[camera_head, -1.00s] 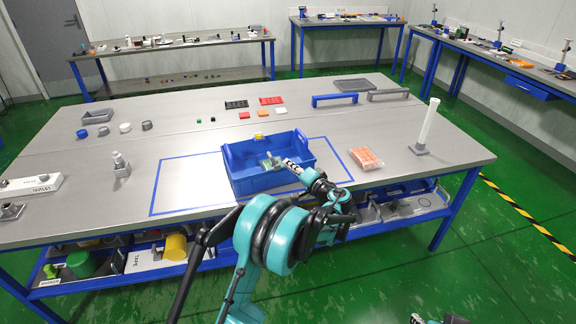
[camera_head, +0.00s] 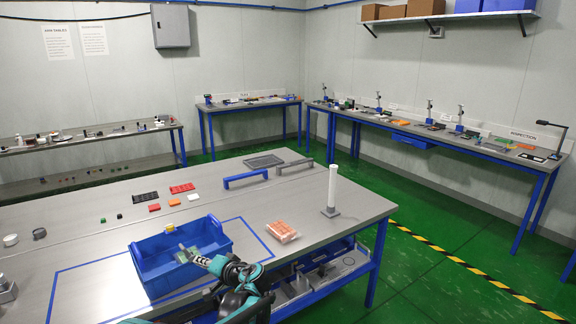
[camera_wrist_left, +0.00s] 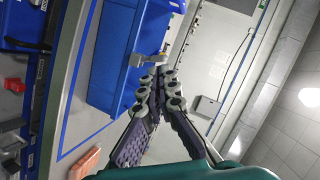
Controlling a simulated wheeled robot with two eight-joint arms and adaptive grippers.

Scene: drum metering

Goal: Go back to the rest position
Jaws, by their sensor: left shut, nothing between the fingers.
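My left gripper (camera_head: 194,257) is shut and empty in the head view, over the blue bin (camera_head: 151,284) on the table. Its two dark fingers also show in the left wrist view (camera_wrist_left: 158,85), with the blue bin (camera_wrist_left: 112,55) beyond them. A small grey-green piece shows at the fingertips in the head view; I cannot tell whether it is part of the gripper or lies in the bin. My right gripper is not in view.
The bin stands in a blue taped outline on the grey table (camera_head: 95,270). Blue (camera_head: 245,178) and grey handles (camera_head: 294,167) lie behind. Green floor is free right of the table.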

